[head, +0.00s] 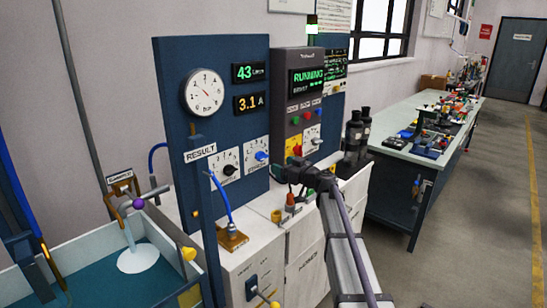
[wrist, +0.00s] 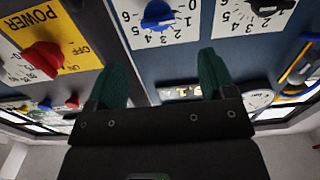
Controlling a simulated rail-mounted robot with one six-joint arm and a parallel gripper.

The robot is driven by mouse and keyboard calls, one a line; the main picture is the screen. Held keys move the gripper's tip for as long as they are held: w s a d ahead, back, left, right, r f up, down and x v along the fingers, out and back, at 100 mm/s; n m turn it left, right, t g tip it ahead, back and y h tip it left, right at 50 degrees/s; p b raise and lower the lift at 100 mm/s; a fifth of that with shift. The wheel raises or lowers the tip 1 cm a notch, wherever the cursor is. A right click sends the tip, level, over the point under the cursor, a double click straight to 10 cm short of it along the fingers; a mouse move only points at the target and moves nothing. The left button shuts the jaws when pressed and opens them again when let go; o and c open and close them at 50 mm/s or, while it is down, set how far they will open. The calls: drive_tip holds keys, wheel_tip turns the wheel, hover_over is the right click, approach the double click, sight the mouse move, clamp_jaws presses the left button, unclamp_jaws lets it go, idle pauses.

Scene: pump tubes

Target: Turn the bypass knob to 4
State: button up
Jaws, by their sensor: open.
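A blue knob (head: 261,156) sits on a white numbered dial plate at the lower right of the blue panel. It also shows at the top of the wrist view (wrist: 158,14). A black knob (head: 229,169) on a similar plate is left of it; it shows at the wrist view's top right (wrist: 272,5). The name labels are too small to tell which is the bypass knob, and I cannot read either pointer's setting for certain. My gripper (wrist: 165,82) is open, its two green fingers apart with nothing between them. It is in front of the panel, apart from both knobs.
A red power switch (wrist: 43,60) on a yellow plate is close to the left finger in the wrist view. A grey control box (head: 300,95) stands right of the blue panel (head: 220,60). Dark bottles (head: 354,135) stand beyond my arm.

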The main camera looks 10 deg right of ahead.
sight(265, 158)
drive_tip(key=x, duration=1.1)
drive_tip(key=shift+d+f, duration=0.1)
drive_tip(key=shift+f, duration=0.1)
drive_tip(key=c, duration=0.9)
